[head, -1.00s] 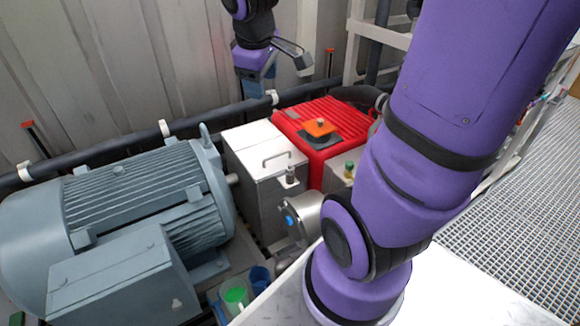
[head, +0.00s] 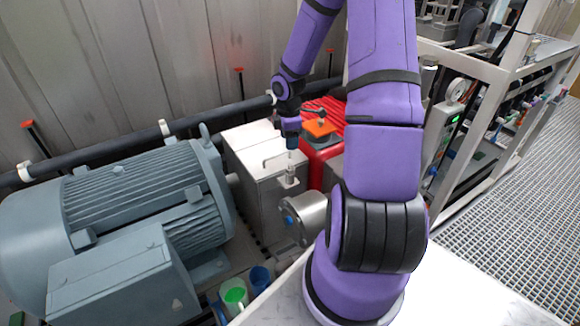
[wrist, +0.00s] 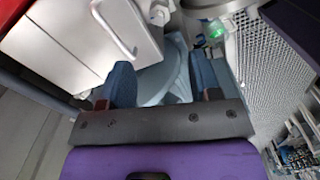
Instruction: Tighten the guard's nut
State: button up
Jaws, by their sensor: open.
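The guard (head: 257,152) is a light grey box with a bar handle on top, between the motor and the red unit. Its nut (head: 288,172) sits on a small stud and bracket at the guard's right front edge. My gripper (head: 291,144) points down just above the nut, apart from it as far as I can tell. In the wrist view my gripper (wrist: 162,75) has its two blue fingers apart with nothing between them. The guard (wrist: 75,35) is at the upper left there, and a small metal fitting, probably the nut (wrist: 158,14), shows at the top.
A large grey-blue motor (head: 140,200) stands at left. The red unit (head: 330,150) with an orange-topped part (head: 319,128) is close behind my gripper. A metal cylinder (head: 305,215) stands in front of the guard. A green cup (head: 234,292) and a blue cup (head: 260,277) sit lower down.

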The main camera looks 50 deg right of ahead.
aim_at(290, 168)
jog(key=f, duration=1.2)
jog(key=shift+d, duration=0.2)
jog(key=c, duration=0.9)
